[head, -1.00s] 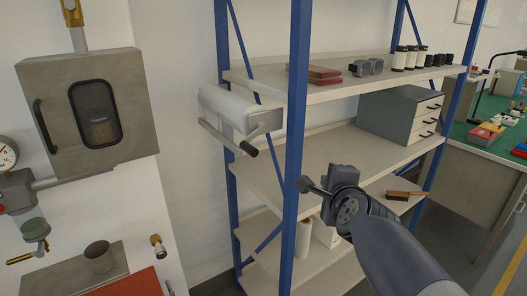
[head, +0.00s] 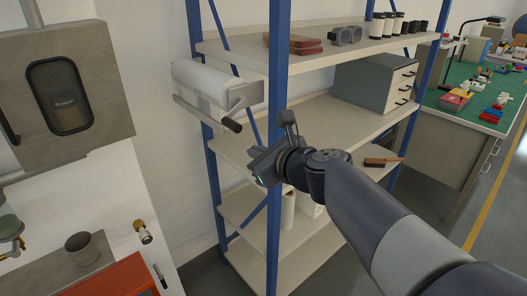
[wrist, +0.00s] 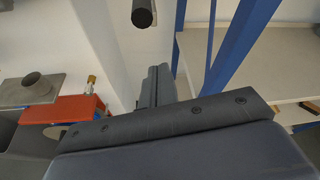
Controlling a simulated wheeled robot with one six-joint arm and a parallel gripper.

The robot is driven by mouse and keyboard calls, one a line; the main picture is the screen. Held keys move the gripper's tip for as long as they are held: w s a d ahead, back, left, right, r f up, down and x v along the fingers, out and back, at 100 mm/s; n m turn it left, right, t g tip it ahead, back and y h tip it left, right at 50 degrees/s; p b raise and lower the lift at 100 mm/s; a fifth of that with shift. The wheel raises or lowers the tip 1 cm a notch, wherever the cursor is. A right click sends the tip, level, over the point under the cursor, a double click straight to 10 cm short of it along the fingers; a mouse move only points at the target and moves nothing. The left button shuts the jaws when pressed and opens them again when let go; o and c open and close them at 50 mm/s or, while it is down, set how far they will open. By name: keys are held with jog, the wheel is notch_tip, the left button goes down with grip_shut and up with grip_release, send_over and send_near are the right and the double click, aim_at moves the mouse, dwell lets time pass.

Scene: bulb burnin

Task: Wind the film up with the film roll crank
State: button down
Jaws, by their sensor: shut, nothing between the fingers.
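The film roll (head: 205,84) is a white roll in a grey holder, mounted at the left side of the blue shelf rack. Its crank (head: 243,103) sits at the right end, with a black handle (head: 232,125) pointing down and to the right. In the wrist view the black handle (wrist: 144,13) shows at the top, beyond the fingers and apart from them. My gripper (head: 256,168) is shut and empty, below and slightly right of the handle in the head view. The shut fingers (wrist: 155,86) show in the middle of the wrist view.
A blue rack post (head: 276,130) stands close to my gripper. The shelves hold red books (head: 292,44), binoculars (head: 345,35) and a drawer unit (head: 375,82). A grey wall cabinet (head: 75,90) and a red surface (head: 115,278) are at the left. The wall below the roll is clear.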

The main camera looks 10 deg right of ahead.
jog(key=shift+w+a+r+p, duration=1.3)
jog(key=shift+w+a, duration=0.15)
jog(key=shift+w, duration=0.05)
jog(key=shift+s+a+r+m+y+p, duration=0.1)
jog(key=shift+a+r+m+y+p, duration=0.1)
jog(key=shift+r+p, duration=0.25)
jog(key=shift+s+a+r+m+y+p, duration=0.1)
jog(key=shift+r+m+p, duration=0.1)
jog(key=shift+p, duration=0.45)
jog(key=shift+f, duration=0.1)
